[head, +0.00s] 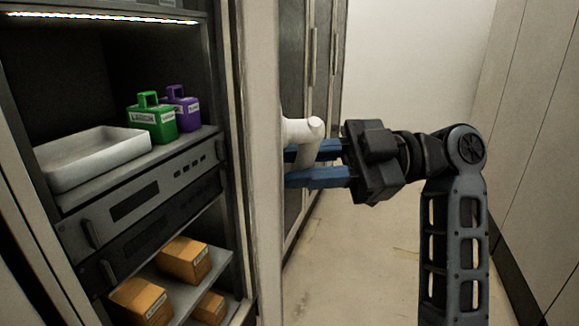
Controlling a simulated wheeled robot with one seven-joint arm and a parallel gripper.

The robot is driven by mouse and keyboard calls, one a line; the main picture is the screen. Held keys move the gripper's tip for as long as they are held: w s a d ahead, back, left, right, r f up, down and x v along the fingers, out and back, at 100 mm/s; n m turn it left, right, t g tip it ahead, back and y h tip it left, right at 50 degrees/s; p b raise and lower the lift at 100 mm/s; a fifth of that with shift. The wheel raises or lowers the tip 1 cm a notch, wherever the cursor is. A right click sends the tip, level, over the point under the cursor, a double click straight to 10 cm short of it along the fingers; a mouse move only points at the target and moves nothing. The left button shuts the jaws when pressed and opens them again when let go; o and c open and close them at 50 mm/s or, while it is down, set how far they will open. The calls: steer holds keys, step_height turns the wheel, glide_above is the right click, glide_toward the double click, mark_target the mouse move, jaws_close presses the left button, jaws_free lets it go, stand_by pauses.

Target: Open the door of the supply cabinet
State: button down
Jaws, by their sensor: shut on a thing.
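The supply cabinet's door (262,160) seems to be the pale upright panel seen nearly edge-on at the right of the open shelves. A white bar handle (299,131) sticks out from the panel's right side. My gripper (293,168) reaches in from the right, and its blue fingers are shut on the lower part of the handle. The fingertips lie close to the panel, and part of the handle is hidden by the fingers. The inside of the cabinet (228,110) is in plain view to the left.
Inside are a white tray (95,158), a green box (152,122) and a purple box (186,112) with handles, and several orange boxes (185,259) below. Dark cabinets (318,60) stand behind the handle. A pale wall of panels (535,130) is at right; floor (360,270) shows between.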

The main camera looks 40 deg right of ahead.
steer(key=shift+s+d, duration=0.15)
steer(key=shift+d, duration=0.3)
steer(key=shift+s+d+n+g+y, duration=0.15)
steer(key=shift+s+d+n+g, duration=0.15)
steer(key=shift+d, duration=0.6)
steer(key=shift+s+d+n+g+y, duration=0.15)
steer(key=shift+s+d+g, duration=0.15)
steer(key=shift+d, duration=0.6)
steer(key=shift+s+d+n+g+y, duration=0.1)
steer(key=shift+s+d+n+g, duration=0.25)
steer(key=shift+d, duration=0.55)
steer(key=shift+w, duration=0.15)
jaws_free()
